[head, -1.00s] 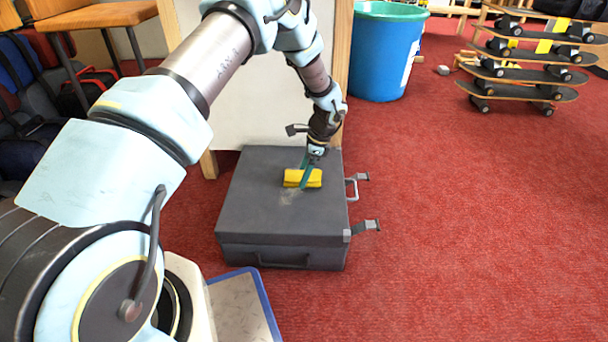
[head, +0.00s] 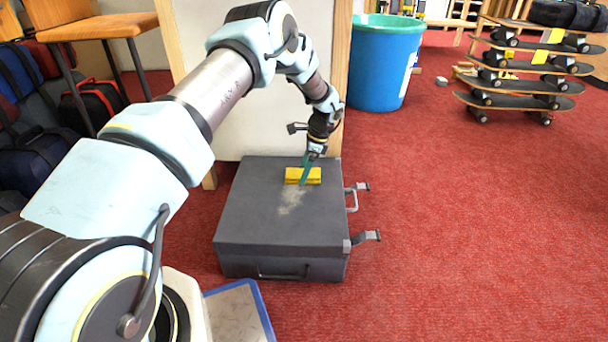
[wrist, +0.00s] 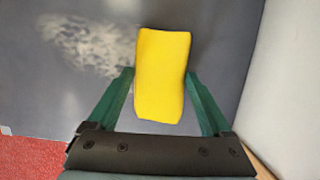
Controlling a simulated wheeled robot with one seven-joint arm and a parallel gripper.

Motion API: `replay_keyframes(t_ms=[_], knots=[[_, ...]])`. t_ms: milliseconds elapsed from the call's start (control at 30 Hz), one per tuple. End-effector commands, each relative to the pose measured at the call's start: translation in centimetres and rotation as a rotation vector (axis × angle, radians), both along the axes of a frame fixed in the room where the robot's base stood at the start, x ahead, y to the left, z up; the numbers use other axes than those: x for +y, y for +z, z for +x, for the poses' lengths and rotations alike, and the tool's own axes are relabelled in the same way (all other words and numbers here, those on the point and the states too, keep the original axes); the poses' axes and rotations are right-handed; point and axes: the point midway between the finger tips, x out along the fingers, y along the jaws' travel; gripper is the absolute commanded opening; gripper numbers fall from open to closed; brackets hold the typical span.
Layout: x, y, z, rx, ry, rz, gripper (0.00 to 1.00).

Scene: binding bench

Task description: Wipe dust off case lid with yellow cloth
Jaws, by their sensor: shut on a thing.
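A dark grey case (head: 250,215) lies flat on the red carpet with its lid closed. A pale dust patch (head: 290,203) marks the lid near its middle; in the wrist view the dust (wrist: 92,48) spreads left of the cloth. My gripper (head: 305,172) is over the far part of the lid, its green fingers shut on the folded yellow cloth (head: 312,177). In the wrist view the cloth (wrist: 160,95) sits between the two fingers and appears to rest on the lid. The lid under the cloth is hidden.
Metal latches (head: 366,237) stick out from the case's right side. A pale panel with wooden posts (head: 338,70) stands close behind the case. A blue bin (head: 382,65) and stacked skateboards (head: 520,85) are farther back. The carpet at right is clear.

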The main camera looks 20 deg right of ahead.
Motion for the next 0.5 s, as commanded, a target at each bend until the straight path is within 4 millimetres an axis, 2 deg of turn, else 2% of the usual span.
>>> replay_keyframes(t_ms=[167, 500], knots=[[-0.2, -0.2, 0.5, 0.000, 0.002, -0.001, 0.39], [-1.4, 0.0, 3.0, -0.001, 0.002, -0.002, 0.39]])
